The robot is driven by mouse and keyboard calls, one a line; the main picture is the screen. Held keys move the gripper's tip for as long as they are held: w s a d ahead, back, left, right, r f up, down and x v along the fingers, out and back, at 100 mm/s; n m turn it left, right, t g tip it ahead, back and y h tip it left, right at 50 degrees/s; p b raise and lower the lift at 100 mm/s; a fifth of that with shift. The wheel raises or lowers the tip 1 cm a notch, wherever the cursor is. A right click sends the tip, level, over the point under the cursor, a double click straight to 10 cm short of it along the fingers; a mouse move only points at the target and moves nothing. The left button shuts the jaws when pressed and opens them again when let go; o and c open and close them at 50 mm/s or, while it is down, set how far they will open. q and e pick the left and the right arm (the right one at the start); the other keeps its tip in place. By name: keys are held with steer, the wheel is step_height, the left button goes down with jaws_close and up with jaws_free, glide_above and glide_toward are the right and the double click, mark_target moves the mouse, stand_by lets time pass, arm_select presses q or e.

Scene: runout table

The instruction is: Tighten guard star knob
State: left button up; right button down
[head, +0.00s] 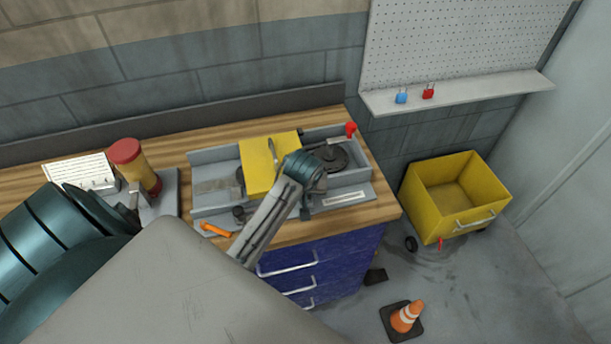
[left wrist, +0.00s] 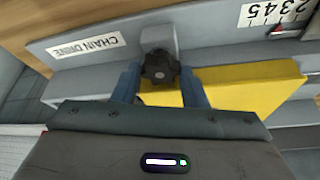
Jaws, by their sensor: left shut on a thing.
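The black star knob (left wrist: 160,68) shows in the left wrist view, on a grey upright bracket (left wrist: 160,37) beside the yellow guard (left wrist: 250,88). My left gripper (left wrist: 160,86) has its two blue fingers on either side of the knob and is shut on it. In the head view the yellow guard (head: 258,165) sits over the grey chain drive housing (head: 211,157). There my left wrist covers the spot beside the guard, so the gripped knob is hidden. A white "CHAIN DRIVE" label (left wrist: 87,46) lies beside the bracket. My right gripper is not in view.
An orange tool (head: 215,230) lies at the table's (head: 379,208) front edge. A yellow bin (head: 420,207) and a traffic cone (head: 407,316) stand on the floor.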

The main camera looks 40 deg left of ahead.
arm_select(q)
steer(key=o, duration=1)
steer(key=shift+c, duration=0.2)
steer(key=shift+r, duration=0.15)
steer(key=shift+s+d+r, duration=0.1)
steer(key=shift+s+r, duration=0.05)
steer(key=shift+r, duration=0.15)
steer(key=b+v, duration=0.1)
steer(key=v, duration=0.9)
steer(key=shift+s+f, duration=0.1)
steer(key=shift+f, duration=0.05)
